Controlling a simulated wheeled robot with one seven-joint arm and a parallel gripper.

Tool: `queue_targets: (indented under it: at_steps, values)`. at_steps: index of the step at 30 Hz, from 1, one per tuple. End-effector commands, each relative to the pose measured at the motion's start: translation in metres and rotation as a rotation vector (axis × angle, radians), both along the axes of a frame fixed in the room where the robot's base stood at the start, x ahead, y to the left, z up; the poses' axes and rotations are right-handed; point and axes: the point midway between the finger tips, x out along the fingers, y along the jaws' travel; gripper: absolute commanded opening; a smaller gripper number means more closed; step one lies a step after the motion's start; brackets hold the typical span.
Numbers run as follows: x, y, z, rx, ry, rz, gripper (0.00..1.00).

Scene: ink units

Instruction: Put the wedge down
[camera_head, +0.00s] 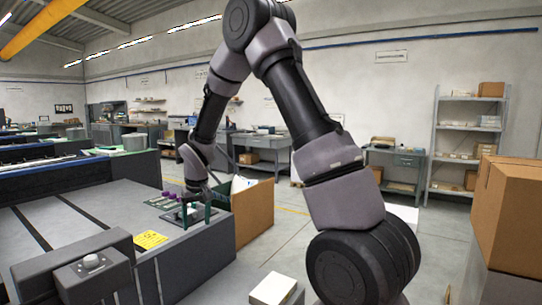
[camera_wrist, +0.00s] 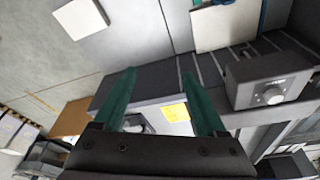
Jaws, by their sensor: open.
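My gripper (camera_head: 196,215) is open, its green fingers pointing down over the right end of the grey machine bench. In the wrist view my gripper (camera_wrist: 158,75) shows its two green fingers spread apart, with nothing visible clasped between them. A small grey piece (camera_wrist: 136,122) shows near the base of the left finger; I cannot tell whether it is the wedge. Small purple-topped items (camera_head: 165,198) stand just left of the fingers in the head view. I cannot pick out the wedge with certainty in either view.
The grey bench (camera_head: 200,258) carries a yellow label (camera_head: 150,240) and a dark control box (camera_head: 80,272). An open cardboard box (camera_head: 253,212) stands right of the bench. Stacked cartons (camera_head: 510,215) stand at the right. A white-topped block (camera_head: 272,288) is at the bottom.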

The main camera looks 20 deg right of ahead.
Motion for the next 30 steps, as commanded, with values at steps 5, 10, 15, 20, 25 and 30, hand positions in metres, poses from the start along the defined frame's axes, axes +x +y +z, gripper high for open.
queue_targets:
  at_steps: [5,10,15,20,25,30]
  values:
    - [-0.033,-0.047,0.101,0.057,-0.073,-0.126,0.74]
    - [-0.083,-0.084,0.174,0.119,-0.132,-0.236,0.74]
    - [-0.145,-0.114,0.226,0.192,-0.192,-0.334,0.74]
    - [-0.205,-0.131,0.256,0.265,-0.248,-0.41,0.74]
    - [-0.253,-0.138,0.269,0.328,-0.293,-0.46,0.74]
    - [-0.274,-0.139,0.271,0.357,-0.312,-0.479,0.74]
